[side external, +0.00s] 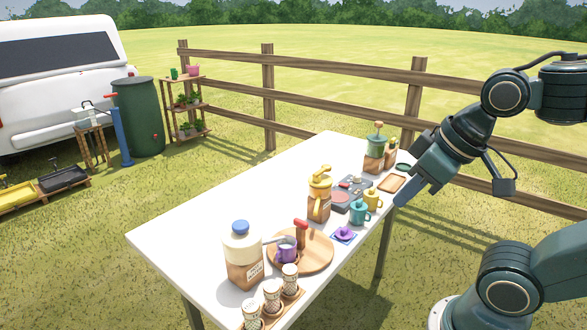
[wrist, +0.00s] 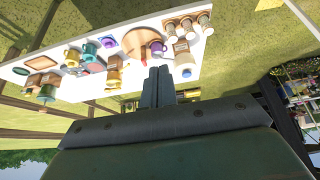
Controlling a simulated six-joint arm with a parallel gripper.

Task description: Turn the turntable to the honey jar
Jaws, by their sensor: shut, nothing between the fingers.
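The turntable looks to be the round wooden disc (side external: 318,262) near the front of the white table; it also shows in the wrist view (wrist: 134,42). A purple cup (side external: 286,251) and an upright wooden piece with a red top (side external: 301,230) stand on it. The honey jar is not certain: a jar with a yellow top (side external: 319,198) stands behind the disc, and a blue-lidded jar (side external: 242,254) stands at its left. Their labels are unreadable. My gripper (side external: 400,201) is shut and empty, at the table's right edge, apart from the disc; its fingers show in the wrist view (wrist: 158,72).
A purple item on a blue mat (side external: 344,235), a teal mug (side external: 359,212) and a yellow mug (side external: 373,200) line the right side. A green-topped jar (side external: 375,150) stands farther back. The table's left part is clear.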

